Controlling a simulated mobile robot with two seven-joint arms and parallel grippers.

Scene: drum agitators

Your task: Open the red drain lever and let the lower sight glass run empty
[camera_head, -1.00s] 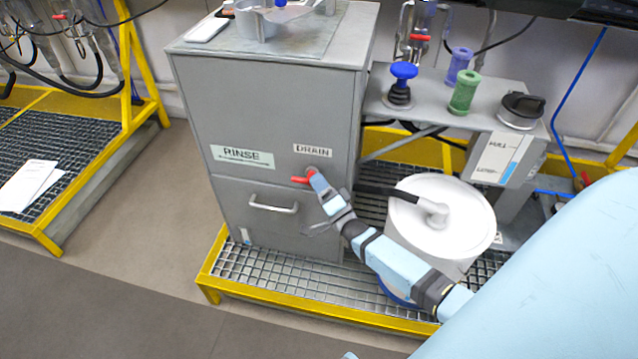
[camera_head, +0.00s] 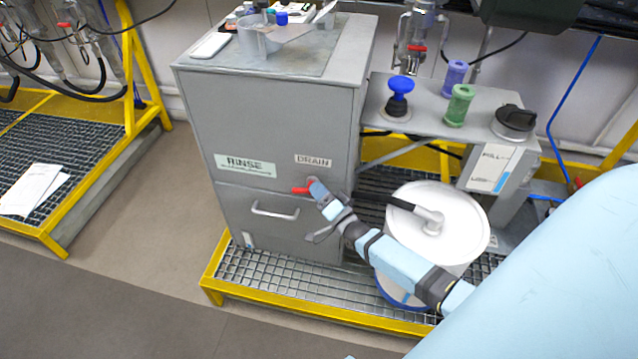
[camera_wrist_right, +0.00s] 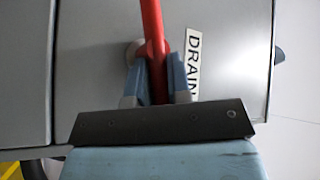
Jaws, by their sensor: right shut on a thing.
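The red drain lever (camera_head: 300,190) is on the front of the grey cabinet (camera_head: 270,115), just below the DRAIN label (camera_head: 313,161). My right gripper (camera_head: 316,187) reaches it from the lower right and is shut on it. In the right wrist view the red lever (camera_wrist_right: 154,50) runs down between the two blue fingers of my right gripper (camera_wrist_right: 160,75), with the DRAIN label (camera_wrist_right: 192,62) beside it. A FULL/LOW level panel (camera_head: 493,167) with a blue and white strip is on the stand at right; its level is too small to read. My left gripper is not visible.
A white lidded drum (camera_head: 455,215) stands on the yellow-edged grating right of the cabinet, close to my right arm. A drawer handle (camera_head: 275,211) is below the lever. The shelf holds a blue knob (camera_head: 400,88), green spool (camera_head: 460,105) and black cap (camera_head: 515,122).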

